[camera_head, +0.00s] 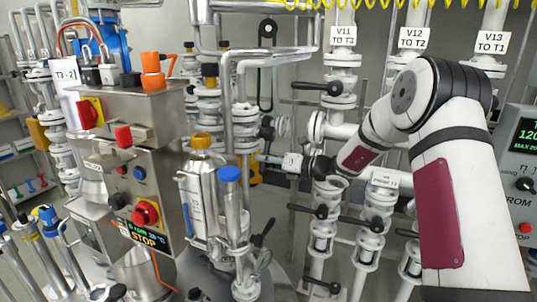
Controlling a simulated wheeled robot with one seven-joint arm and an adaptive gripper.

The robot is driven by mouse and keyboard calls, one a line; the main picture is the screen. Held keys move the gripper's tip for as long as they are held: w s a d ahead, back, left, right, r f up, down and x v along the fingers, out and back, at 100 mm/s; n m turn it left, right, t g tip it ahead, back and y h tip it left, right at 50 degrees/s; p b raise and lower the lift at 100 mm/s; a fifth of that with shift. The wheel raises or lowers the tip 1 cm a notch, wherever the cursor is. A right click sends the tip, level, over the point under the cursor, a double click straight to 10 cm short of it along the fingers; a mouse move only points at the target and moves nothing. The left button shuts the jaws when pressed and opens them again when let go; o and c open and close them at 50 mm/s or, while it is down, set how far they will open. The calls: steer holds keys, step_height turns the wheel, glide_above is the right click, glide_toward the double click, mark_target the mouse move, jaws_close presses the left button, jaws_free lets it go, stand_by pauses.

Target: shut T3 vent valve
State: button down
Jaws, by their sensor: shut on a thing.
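My arm comes in from the right, and its wrist bends down to the left. My gripper (318,166) is small, dark and partly hidden at the end of the wrist, among the pipes right of centre. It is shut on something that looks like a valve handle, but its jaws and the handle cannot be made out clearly. A small white tag (293,162) hangs just left of it, too small to read. I cannot pick out a label naming the T3 vent valve.
A control box (140,150) with red knobs and steel bottles (203,190) crowds the left. A grey panel (522,170) stands right.

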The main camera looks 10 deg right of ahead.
steer(key=shift+s+a+r+m+g+p, duration=0.15)
steer(key=shift+s+a+r+m+p, duration=0.15)
steer(key=shift+s+r+m+p, duration=0.25)
steer(key=shift+s+a+r+m+g+p, duration=0.15)
steer(key=shift+s+a+r+m+p, duration=0.15)
steer(key=shift+m+p, duration=0.3)
steer(key=shift+s+a+r+m+g+y+p, duration=0.2)
steer(key=shift+r+m+g+p, duration=0.2)
steer(key=shift+r+m, duration=0.65)
steer(key=shift+s+a+r+m+g+y+p, duration=0.2)
steer(key=shift+r+m+p, duration=0.45)
steer(key=shift+m, duration=0.75)
steer(key=shift+s+a+r+m+g+y+p, duration=0.15)
steer(key=shift+s+r+m+g+p, duration=0.2)
steer(key=shift+r+m, duration=0.75)
steer(key=shift+w+f, duration=0.1)
steer(key=shift+w, duration=0.05)
steer(key=c, duration=1.5)
jaws_free()
steer(key=shift+o, duration=0.2)
steer(key=v, duration=1.2)
